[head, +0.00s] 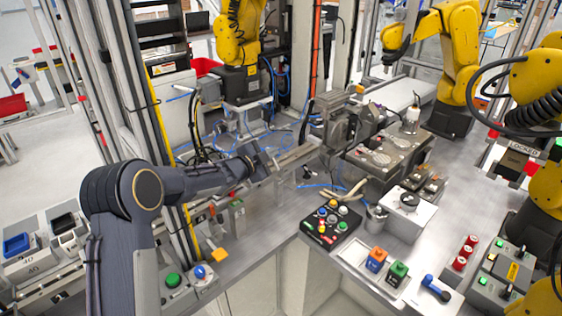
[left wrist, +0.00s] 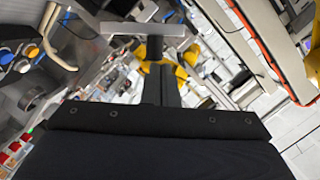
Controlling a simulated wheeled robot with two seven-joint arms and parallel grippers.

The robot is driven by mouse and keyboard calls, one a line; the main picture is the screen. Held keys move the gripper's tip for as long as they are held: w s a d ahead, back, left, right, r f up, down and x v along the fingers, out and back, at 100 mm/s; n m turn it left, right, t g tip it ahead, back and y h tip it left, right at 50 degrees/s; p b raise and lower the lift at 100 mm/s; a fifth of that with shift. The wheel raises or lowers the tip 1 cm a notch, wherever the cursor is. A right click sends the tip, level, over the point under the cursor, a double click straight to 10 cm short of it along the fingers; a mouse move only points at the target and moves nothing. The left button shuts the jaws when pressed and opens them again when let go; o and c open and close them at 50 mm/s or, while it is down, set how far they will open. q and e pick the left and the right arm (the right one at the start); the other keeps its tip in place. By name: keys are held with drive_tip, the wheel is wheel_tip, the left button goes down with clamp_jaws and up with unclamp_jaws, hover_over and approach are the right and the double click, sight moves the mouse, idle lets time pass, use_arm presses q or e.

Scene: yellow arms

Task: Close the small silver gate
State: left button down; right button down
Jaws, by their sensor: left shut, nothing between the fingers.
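My left arm comes in from the left in the head view, and its dark gripper (head: 262,164) is shut near the left end of a silver bar. This bar (head: 298,155) looks like part of the small silver gate, but I cannot make out the whole gate. In the left wrist view the shut fingers (left wrist: 161,82) point up the picture, with a silver crosspiece (left wrist: 150,28) just beyond their tips. I cannot tell whether the fingers touch it. My right gripper is in neither view.
A black button panel (head: 331,224) stands on the grey bench, with orange (head: 376,259) and green (head: 397,273) blocks to its right. Yellow robot arms (head: 457,50) stand at the back and right. Blue cables lie behind the silver bar. A yellow-edged post (head: 163,130) stands behind my left arm.

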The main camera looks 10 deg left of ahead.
use_arm(q)
drive_tip(key=shift+w+a+f, duration=0.15)
drive_tip(key=shift+w+a, duration=0.4)
drive_tip(key=shift+a, duration=0.1)
drive_tip(key=shift+w+a, duration=0.1)
drive_tip(key=shift+a, duration=0.05)
idle(0.4)
